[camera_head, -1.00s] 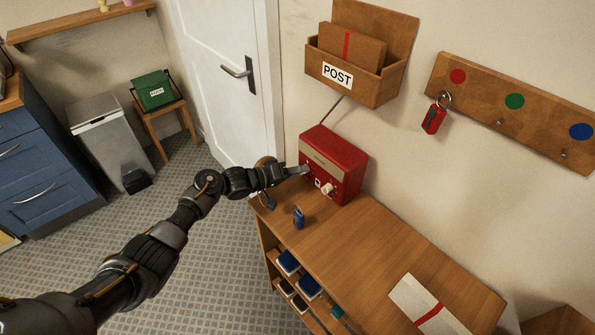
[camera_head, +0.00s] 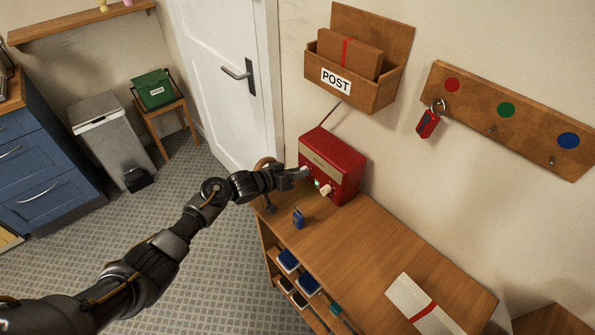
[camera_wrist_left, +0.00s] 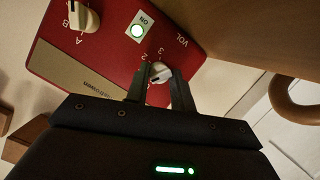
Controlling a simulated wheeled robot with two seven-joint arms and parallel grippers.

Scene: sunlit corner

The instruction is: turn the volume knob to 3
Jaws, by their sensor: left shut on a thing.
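The red radio (camera_head: 345,165) stands at the far left end of the wooden bench, its front facing left and down in the head view. In the left wrist view its red front panel (camera_wrist_left: 100,55) shows, with the label VOL and the numerals 2 and 3 beside the pale volume knob (camera_wrist_left: 159,72). My left gripper (camera_wrist_left: 157,80) is shut on this knob, one dark finger on each side. In the head view the left gripper (camera_head: 303,173) covers the knob. The knob's exact pointing is hard to tell. My right gripper is not in view.
A second cream knob (camera_wrist_left: 82,18), marked A and B, and a green ON lamp (camera_wrist_left: 138,31) share the panel. A small blue object (camera_head: 298,219) stands on the bench (camera_head: 350,245) near the radio. A white parcel with red ribbon (camera_head: 412,297) lies nearer. The POST box (camera_head: 365,90) hangs above.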

